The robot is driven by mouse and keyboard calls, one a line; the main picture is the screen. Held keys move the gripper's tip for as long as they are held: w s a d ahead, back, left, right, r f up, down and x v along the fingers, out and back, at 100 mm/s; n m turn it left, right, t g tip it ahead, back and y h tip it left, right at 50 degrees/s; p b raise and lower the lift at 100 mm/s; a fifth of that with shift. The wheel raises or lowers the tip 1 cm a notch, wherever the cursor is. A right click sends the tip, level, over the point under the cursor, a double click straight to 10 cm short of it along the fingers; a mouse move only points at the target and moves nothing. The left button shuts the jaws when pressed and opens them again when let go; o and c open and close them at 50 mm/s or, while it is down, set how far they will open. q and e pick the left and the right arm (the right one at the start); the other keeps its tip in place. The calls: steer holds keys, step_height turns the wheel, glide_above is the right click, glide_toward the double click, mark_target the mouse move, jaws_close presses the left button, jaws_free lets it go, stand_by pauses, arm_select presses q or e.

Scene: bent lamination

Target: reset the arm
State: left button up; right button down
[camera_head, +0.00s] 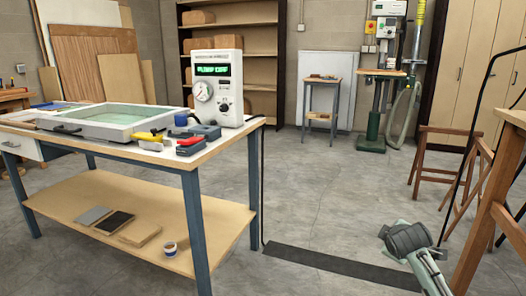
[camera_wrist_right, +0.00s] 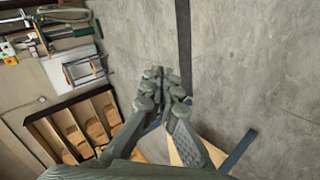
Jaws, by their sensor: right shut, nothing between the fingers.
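My right gripper (camera_wrist_right: 166,84) is shut and empty in the right wrist view, its fingertips together over bare floor. In the head view my right arm (camera_head: 408,242) reaches in at the lower right, clear of the workbench; its fingers cannot be made out there. My left gripper is not in view.
A workbench (camera_head: 176,166) at left bears a white machine (camera_head: 216,88), a framed tray (camera_head: 104,122) and several tools. A wooden trestle (camera_head: 478,220) stands close to my right arm. A dark strip (camera_head: 340,266) crosses the floor. The middle floor is clear.

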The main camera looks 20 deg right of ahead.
steer(key=s+a+f+m+g+y, duration=0.1)
steer(key=s+a+f+y, duration=0.1)
steer(key=s+a+f, duration=0.4)
steer(key=s+a+f+m+g+y, duration=0.1)
steer(key=s+a+f, duration=0.4)
steer(key=a+f, duration=0.6)
steer(key=s+a+f+m+g+y, duration=0.1)
steer(key=s+a+f+g+y, duration=0.1)
steer(key=s+a+f, duration=0.4)
steer(key=a+f+y, duration=0.1)
steer(key=a+f, duration=0.2)
steer(key=a, duration=0.2)
steer(key=shift+s+f, duration=0.3)
